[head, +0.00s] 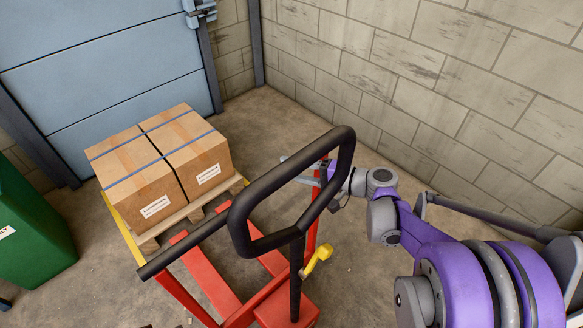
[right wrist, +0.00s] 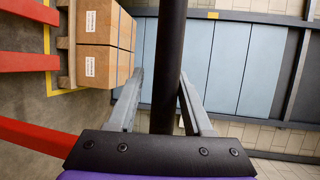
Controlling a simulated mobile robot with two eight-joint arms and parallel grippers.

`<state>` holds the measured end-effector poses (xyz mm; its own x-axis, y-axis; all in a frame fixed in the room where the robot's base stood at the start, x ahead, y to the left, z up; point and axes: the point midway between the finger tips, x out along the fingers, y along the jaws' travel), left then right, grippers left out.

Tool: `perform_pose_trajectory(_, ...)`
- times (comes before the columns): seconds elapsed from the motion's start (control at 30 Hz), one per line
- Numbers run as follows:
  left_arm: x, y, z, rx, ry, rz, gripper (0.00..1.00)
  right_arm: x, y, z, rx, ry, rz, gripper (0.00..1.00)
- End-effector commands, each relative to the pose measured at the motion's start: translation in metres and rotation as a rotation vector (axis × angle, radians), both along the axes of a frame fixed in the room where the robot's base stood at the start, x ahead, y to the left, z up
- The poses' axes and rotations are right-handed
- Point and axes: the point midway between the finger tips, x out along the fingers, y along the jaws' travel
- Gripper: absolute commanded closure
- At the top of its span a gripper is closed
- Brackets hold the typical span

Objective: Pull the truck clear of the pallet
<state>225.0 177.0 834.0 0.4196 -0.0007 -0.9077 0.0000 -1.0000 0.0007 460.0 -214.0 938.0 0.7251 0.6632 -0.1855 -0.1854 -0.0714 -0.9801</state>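The red pallet truck (head: 268,304) stands in the middle foreground of the head view, with a black loop handle (head: 240,236) and a yellow lever (head: 318,258). Its red forks (head: 208,273) reach to the pallet's near side; I cannot tell whether their tips are inside it. They also show at the left of the right wrist view (right wrist: 28,62). The wooden pallet (head: 166,233) carries two strapped cartons (head: 163,160). My right gripper (right wrist: 161,73) has its fingers on either side of a black bar (right wrist: 168,50), open, with a gap on the left. My left gripper is not in view.
A green bin (head: 32,235) stands at the left. A blue door (head: 110,55) is behind the pallet, and a block wall (head: 430,90) runs along the right. Yellow floor marking (right wrist: 48,45) lies beside the pallet. Bare floor (head: 272,118) is free between cartons and wall.

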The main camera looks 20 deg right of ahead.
Motion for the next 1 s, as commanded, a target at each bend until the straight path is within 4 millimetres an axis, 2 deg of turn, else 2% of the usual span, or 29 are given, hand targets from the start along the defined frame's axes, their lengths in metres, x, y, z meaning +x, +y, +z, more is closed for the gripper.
perform_pose_trajectory(0.03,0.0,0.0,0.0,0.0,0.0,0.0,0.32,0.0,0.0,0.0,0.001,-0.001,0.001,0.4)
perform_pose_trajectory(0.07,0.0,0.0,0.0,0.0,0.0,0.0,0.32,0.0,0.0,0.001,0.001,-0.001,0.001,0.36)
perform_pose_trajectory(0.33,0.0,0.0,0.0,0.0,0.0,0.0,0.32,-0.001,0.001,0.002,0.004,-0.002,0.004,0.36)
perform_pose_trajectory(0.47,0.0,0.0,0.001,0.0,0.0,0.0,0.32,-0.006,-0.004,0.004,0.004,-0.002,0.002,0.36)
perform_pose_trajectory(0.8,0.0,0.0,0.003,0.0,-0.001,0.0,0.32,-0.053,-0.049,0.015,0.002,-0.002,-0.002,0.36)
perform_pose_trajectory(1.0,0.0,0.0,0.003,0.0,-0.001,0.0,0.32,-0.073,-0.067,0.02,0.002,-0.002,0.001,0.36)
